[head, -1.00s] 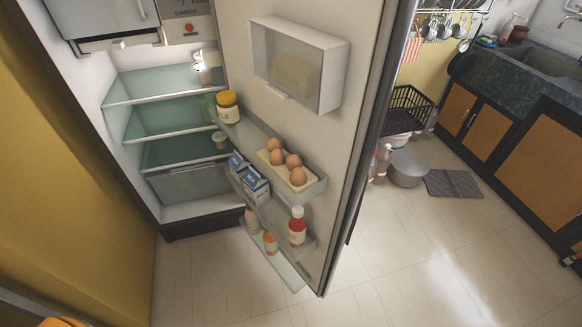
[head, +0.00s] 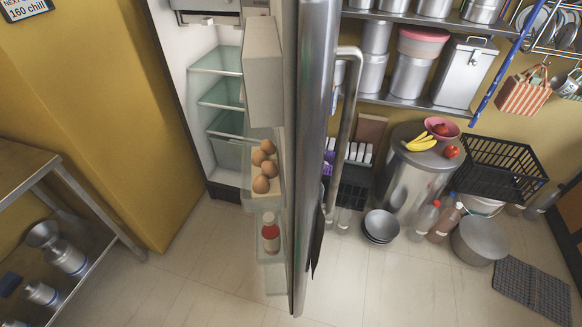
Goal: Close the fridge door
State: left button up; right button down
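The fridge door (head: 315,130) stands open and is seen nearly edge-on in the head view. Its long metal handle (head: 345,130) is on the right-hand side, facing away from the fridge interior. The door's inner shelves hold several eggs (head: 263,172) and a red bottle (head: 270,232). The fridge interior (head: 220,105) with its glass shelves shows in the gap left of the door. Neither of my grippers is in view.
A steel table (head: 28,170) with canisters below stands at the left. Right of the door are a large steel drum (head: 412,180), stacked bowls (head: 381,226), bottles, a pot (head: 480,239) and a dark mat (head: 533,290). Floor (head: 200,270) in front is clear.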

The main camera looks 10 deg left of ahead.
aim_at(290, 53)
jog(key=i+l+u, duration=0.5)
jog(key=l+u, duration=0.3)
jog(key=k, duration=0.4)
jog(key=j+z, duration=0.4)
